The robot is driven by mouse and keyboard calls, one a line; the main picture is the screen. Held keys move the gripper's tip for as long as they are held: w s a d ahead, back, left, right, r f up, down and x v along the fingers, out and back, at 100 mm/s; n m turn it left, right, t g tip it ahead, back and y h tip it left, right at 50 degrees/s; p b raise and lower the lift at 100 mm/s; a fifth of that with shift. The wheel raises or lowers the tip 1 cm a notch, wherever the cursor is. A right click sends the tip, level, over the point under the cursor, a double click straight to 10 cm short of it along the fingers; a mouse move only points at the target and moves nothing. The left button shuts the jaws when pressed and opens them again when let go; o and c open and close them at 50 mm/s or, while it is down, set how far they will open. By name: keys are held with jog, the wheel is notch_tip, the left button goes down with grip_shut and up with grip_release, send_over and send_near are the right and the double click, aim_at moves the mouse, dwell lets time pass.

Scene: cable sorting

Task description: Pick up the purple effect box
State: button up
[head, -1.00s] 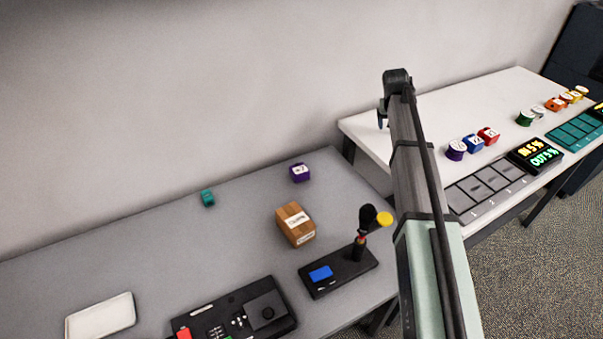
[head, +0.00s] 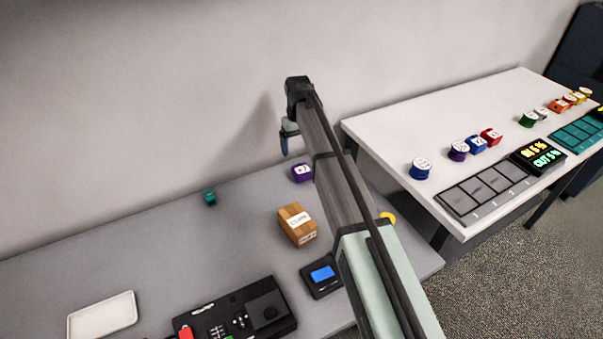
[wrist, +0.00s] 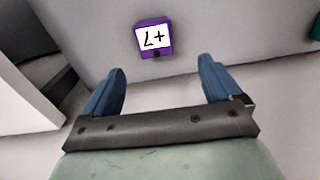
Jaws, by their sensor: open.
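The purple effect box (head: 302,173) sits on the grey table near the wall, with a white label on its top. In the wrist view the purple box (wrist: 154,37) lies beyond the fingertips, roughly between them, and its label reads "+7" upside down. My gripper (wrist: 163,76) is open and empty, its two blue fingers apart. In the head view my gripper (head: 285,143) hangs above the table, up and slightly left of the purple box, not touching it. My arm covers part of the table right of the box.
A teal box (head: 209,198) stands left on the grey table (head: 130,245). A cardboard box (head: 297,225) and black devices (head: 240,308) lie nearer the front, with a white tray (head: 102,315) at left. A higher white table (head: 430,120) adjoins at right.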

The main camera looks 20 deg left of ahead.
aim_at(302, 168)
notch_tip(302, 168, down, 6)
jog(key=shift+r, duration=0.1)
jog(key=shift+d+f, duration=0.25)
jog(key=shift+f, duration=1.05)
jog(key=shift+d+f, duration=0.25)
jog(key=shift+f, duration=1.05)
jog(key=shift+c, duration=0.4)
jog(key=c, duration=1.1)
